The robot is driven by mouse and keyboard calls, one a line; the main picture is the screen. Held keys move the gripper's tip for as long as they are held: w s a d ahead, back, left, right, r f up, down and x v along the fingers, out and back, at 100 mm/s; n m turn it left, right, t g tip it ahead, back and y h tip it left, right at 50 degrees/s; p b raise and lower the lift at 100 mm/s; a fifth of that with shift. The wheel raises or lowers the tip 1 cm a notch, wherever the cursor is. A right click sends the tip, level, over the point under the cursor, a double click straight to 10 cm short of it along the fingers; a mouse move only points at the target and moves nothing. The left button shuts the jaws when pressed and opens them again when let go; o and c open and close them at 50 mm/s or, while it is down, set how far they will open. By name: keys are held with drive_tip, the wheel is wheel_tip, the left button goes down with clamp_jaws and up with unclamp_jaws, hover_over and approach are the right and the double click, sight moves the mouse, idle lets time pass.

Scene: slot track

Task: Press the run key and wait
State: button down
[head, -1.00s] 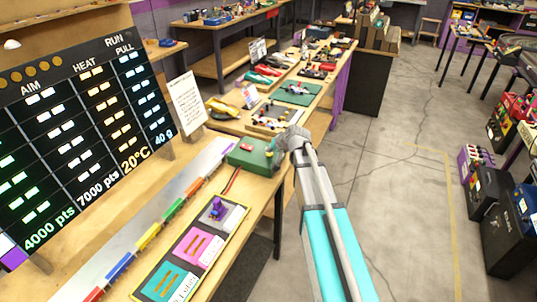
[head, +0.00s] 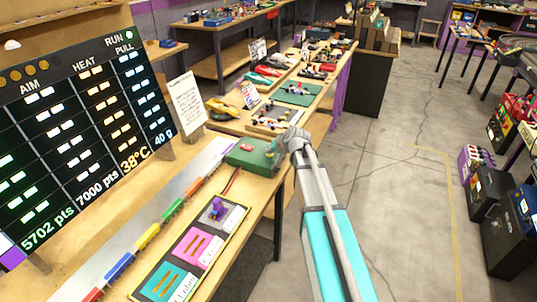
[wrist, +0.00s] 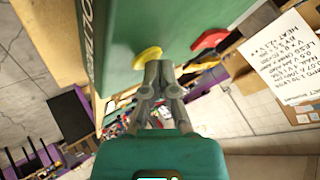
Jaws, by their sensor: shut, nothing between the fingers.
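The green box (head: 253,155) with keys stands at the right end of the long strip on the bench. In the wrist view, its green face (wrist: 185,25) carries a yellow round key (wrist: 148,57) and a red key (wrist: 209,40). My gripper (wrist: 157,66) is shut and empty, its tips right at the yellow key. I cannot tell whether they touch it. The head view shows the gripper (head: 276,158) at the box's right side, partly hidden. The black scoreboard (head: 82,125) reads 5702 pts, 7000 pts, 38°C and 40 g. A green lamp is lit by RUN.
A panel (head: 190,248) with purple, pink and teal fields lies in front of the strip (head: 150,225) with coloured blocks. A white notice (head: 185,98) stands behind the box. More benches with small models stand beyond.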

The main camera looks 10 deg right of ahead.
drive_tip(key=shift+r+p, duration=0.85)
drive_tip(key=shift+p, duration=0.05)
drive_tip(key=shift+r, duration=0.1)
drive_tip(key=shift+r+p, duration=2.4)
drive_tip(key=shift+p, duration=0.1)
drive_tip(key=s+f+n+g+h, duration=0.1)
drive_tip(key=s+g, duration=0.3)
drive_tip(key=s, duration=1)
drive_tip(key=s+f+n+g+h, duration=0.2)
drive_tip(key=s+f+g+h, duration=0.1)
drive_tip(key=s, duration=1.1)
drive_tip(key=shift+s+a+f+g+h+p, duration=0.25)
drive_tip(key=shift+s+f+g+h+p, duration=0.1)
drive_tip(key=shift+f+g, duration=0.15)
